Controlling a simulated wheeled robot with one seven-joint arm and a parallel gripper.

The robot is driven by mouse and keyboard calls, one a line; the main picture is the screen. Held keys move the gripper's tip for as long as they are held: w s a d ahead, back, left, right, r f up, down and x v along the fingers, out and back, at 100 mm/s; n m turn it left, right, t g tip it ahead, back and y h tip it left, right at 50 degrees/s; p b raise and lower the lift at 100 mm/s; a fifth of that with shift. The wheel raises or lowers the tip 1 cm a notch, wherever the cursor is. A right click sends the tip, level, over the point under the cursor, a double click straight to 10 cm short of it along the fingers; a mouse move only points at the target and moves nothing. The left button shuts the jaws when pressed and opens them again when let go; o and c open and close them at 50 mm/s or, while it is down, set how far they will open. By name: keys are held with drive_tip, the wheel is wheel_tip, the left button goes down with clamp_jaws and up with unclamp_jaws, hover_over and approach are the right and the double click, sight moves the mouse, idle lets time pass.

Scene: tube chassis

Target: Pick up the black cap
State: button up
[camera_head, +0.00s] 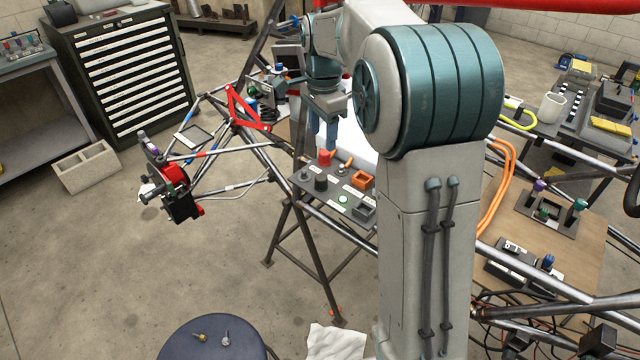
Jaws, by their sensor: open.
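A black cap (320,183), a short dark cylinder, stands on the grey panel (331,196) in the middle of the view. A red cap (325,157) stands just behind it. My gripper (322,143) points down above the panel, with its two blue fingers apart and nothing seen between them. It appears over the red cap, behind and above the black cap. I cannot tell its exact height. My arm hides the area right of the panel.
An orange square holder (362,179), a wooden-handled lever (345,165), a green button (343,199) and a dark grey box (363,210) share the panel. Chassis tubes surround it. A round stool (215,345) with two small bolts stands in front.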

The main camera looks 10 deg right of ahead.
sight(321, 177)
drive_tip(key=shift+m, duration=0.4)
drive_tip(key=f, duration=1)
drive_tip(key=w+f+p, duration=0.1)
drive_tip(key=f, duration=0.4)
drive_tip(key=shift+w, duration=0.1)
drive_tip(key=shift+r, duration=0.1)
drive_tip(key=c, duration=1)
